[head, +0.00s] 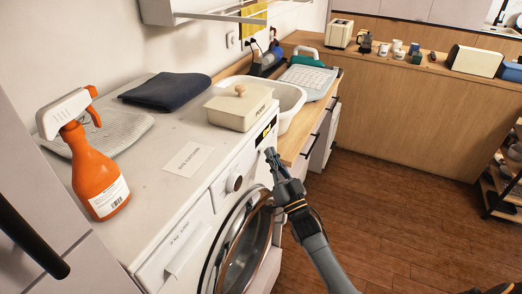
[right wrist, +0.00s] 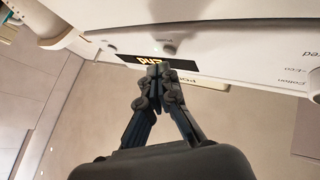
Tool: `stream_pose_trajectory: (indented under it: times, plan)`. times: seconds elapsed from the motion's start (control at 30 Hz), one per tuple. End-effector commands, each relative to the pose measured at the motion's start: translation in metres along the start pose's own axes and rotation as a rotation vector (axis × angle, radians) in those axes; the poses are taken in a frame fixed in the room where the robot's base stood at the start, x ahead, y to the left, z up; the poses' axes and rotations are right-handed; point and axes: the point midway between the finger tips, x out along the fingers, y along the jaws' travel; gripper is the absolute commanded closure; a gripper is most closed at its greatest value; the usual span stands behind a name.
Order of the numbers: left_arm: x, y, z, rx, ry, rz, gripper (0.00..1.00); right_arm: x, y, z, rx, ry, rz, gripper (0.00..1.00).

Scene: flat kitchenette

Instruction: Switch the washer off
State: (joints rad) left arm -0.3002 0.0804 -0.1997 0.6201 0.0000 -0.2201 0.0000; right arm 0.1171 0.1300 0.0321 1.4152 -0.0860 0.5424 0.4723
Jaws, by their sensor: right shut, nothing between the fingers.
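The white washer (head: 190,225) stands at the left with its round door (head: 245,240) on the front. Its display (head: 265,132) is lit with orange characters at the far end of the front panel. A dial (head: 235,183) sits nearer on the same panel. My right gripper (head: 270,155) is shut and empty, its tips just in front of the panel near the display. In the right wrist view the fingertips (right wrist: 155,72) overlap the lower edge of the lit display (right wrist: 148,60); I cannot tell whether they touch. A small round button (right wrist: 169,47) shows beside the display. My left gripper is out of view.
On the washer top are an orange spray bottle (head: 98,175), a dark folded cloth (head: 166,91), a paper note (head: 188,159) and a cream lidded box (head: 240,106). A white basin (head: 291,100) stands beyond.

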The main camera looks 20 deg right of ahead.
Motion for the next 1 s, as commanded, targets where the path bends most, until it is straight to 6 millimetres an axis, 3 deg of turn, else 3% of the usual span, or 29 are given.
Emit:
stream_pose_trajectory:
  times: [1.0]
  plan:
    - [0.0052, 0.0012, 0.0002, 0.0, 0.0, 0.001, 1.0, 0.0087, -0.0065, 0.0062, 0.001, 0.0, 0.0, 1.0]
